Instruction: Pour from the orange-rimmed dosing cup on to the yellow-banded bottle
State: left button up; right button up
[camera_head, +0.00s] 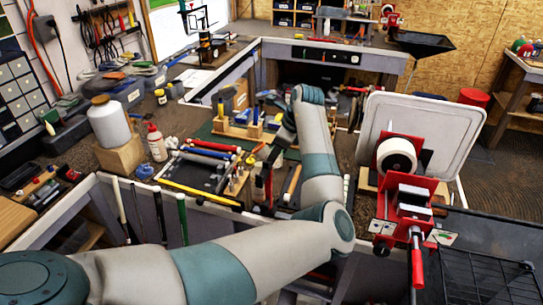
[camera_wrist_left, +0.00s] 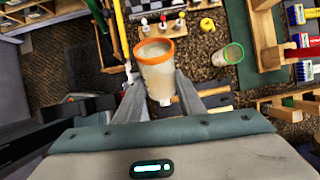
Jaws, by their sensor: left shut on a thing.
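The orange-rimmed dosing cup (camera_wrist_left: 156,72) is a clear, tapered cup in the left wrist view. My left gripper (camera_wrist_left: 158,88) is shut on it, with one finger on each side of its lower body. Its rim faces away from the palm; how full it is I cannot tell. In the head view my left arm reaches over the bench, and the fingers and cup cannot be made out there. I cannot clearly pick out a yellow-banded bottle in either view. My right gripper is not in view.
A green-rimmed cup (camera_wrist_left: 229,54) stands right of the held cup. A yellow roll (camera_wrist_left: 208,25) lies farther off. In the head view, a white jar (camera_head: 108,122) on a wooden block and a red-topped bottle (camera_head: 157,143) stand left. A red vise (camera_head: 405,195) is at right.

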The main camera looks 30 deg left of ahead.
pick_arm(q)
jog(key=shift+d+f+h+b, duration=0.1)
jog(key=shift+f+h+b, duration=0.2)
jog(key=shift+f+b, duration=0.15)
jog(key=shift+r+p, duration=0.4)
jog(key=shift+p, duration=0.05)
jog(key=shift+t+h+p, duration=0.3)
jog(key=shift+h+p, duration=0.3)
jog(key=shift+p, duration=0.35)
jog(key=shift+h, duration=0.3)
jog(key=shift+r+t+h, duration=0.1)
jog(key=shift+t+h, duration=0.2)
jog(key=shift+h, duration=0.8)
jog(key=shift+w+d, duration=0.1)
jog(key=shift+d, duration=0.05)
jog(key=shift+h, duration=0.4)
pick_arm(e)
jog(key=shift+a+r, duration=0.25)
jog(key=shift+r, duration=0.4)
